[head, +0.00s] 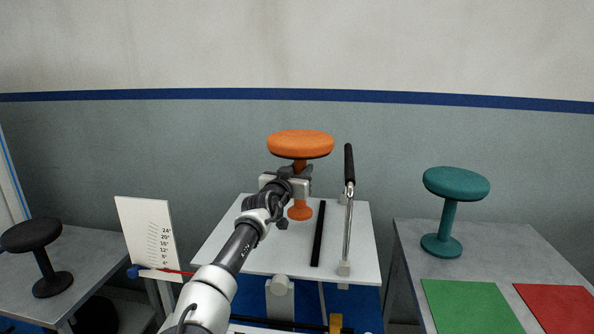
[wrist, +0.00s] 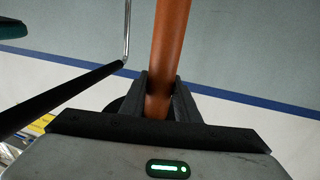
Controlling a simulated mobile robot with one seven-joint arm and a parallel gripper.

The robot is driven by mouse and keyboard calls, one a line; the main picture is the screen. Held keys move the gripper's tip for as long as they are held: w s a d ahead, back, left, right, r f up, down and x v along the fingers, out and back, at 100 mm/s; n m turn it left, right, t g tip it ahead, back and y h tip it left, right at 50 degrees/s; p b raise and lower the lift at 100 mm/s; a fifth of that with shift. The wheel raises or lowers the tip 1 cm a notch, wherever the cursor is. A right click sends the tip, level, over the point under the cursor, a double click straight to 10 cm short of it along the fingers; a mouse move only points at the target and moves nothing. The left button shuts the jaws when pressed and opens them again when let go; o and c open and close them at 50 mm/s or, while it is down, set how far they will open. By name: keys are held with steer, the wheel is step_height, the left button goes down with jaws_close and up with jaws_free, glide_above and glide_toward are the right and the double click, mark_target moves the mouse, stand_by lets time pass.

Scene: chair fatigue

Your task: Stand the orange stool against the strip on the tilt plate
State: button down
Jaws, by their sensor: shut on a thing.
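The orange stool (head: 300,145) is upright over the white tilt plate (head: 270,262), with its round seat on top and its small round foot low near the plate. I cannot tell whether the foot touches the plate. My gripper (head: 287,185) is shut on the stool's post; the wrist view shows the two fingers (wrist: 160,98) around the orange post (wrist: 168,50). The black strip (head: 318,235) lies on the plate to the right of the stool's foot, with a gap of white plate between them. My gripper hides part of the post.
A metal lever with a black grip (head: 349,165) stands at the plate's right side. A white angle scale (head: 150,235) with a red pointer stands left. A teal stool (head: 455,185) and green (head: 470,306) and red (head: 560,307) mats are on the right table. A black stool (head: 35,240) stands left.

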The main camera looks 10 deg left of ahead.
steer(key=shift+f+b, duration=0.35)
steer(key=shift+f, duration=1.85)
steer(key=c, duration=1.3)
jaws_free()
steer(key=shift+f, duration=0.2)
steer(key=shift+c, duration=0.2)
steer(key=shift+r, duration=0.2)
steer(key=p+v, duration=0.1)
steer(key=v, duration=1.1)
